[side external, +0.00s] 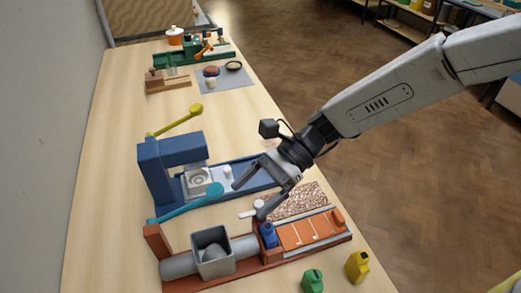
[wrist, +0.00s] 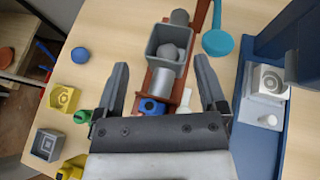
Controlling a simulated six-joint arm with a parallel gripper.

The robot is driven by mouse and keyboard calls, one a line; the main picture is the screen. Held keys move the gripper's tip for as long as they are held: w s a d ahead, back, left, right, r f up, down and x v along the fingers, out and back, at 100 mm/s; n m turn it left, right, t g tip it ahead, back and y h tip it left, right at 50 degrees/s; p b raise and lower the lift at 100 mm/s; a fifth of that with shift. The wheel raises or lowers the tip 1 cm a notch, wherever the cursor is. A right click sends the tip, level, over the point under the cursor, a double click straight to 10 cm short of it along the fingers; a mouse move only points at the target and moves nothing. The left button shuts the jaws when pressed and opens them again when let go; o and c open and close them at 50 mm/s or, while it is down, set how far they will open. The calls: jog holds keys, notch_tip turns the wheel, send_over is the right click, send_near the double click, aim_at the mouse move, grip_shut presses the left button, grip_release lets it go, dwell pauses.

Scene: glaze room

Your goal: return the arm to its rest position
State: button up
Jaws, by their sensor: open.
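My gripper (side external: 248,201) is open and empty, with its fingers apart above the table between the blue press and the red-brown fixture. In the wrist view, the two fingers (wrist: 161,75) spread on either side of the fixture, with nothing between them held. My arm reaches in from the upper right. The red-brown fixture (side external: 218,279) carries a grey square hopper (side external: 212,250), a grey cylinder, an orange panel (side external: 303,233) and a small blue bottle (side external: 268,235). The blue press (side external: 165,160) stands behind it, with a white block on its base.
Green (side external: 312,281) and yellow (side external: 357,266) bottles stand near the front edge. A green rack (side external: 180,59), wooden block and grey mat (side external: 222,80) lie at the far end. A wall borders the left.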

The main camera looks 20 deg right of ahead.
jog(key=s+d+f+n+t+h, duration=0.1)
jog(key=d+n+h, duration=0.3)
jog(key=d, duration=0.8)
jog(key=s+d+f+n+t+h, duration=0.1)
jog(key=s+d+n+t+h, duration=0.2)
jog(key=d, duration=0.9)
jog(key=s+d+f+n+t+h, duration=0.1)
jog(key=d+n+h, duration=0.4)
jog(key=d, duration=0.7)
jog(key=shift+s+d+f+n+t, duration=0.35)
jog(key=shift+s+n+t, duration=0.35)
jog(key=shift+s+n, duration=0.45)
jog(key=shift+s+r, duration=0.1)
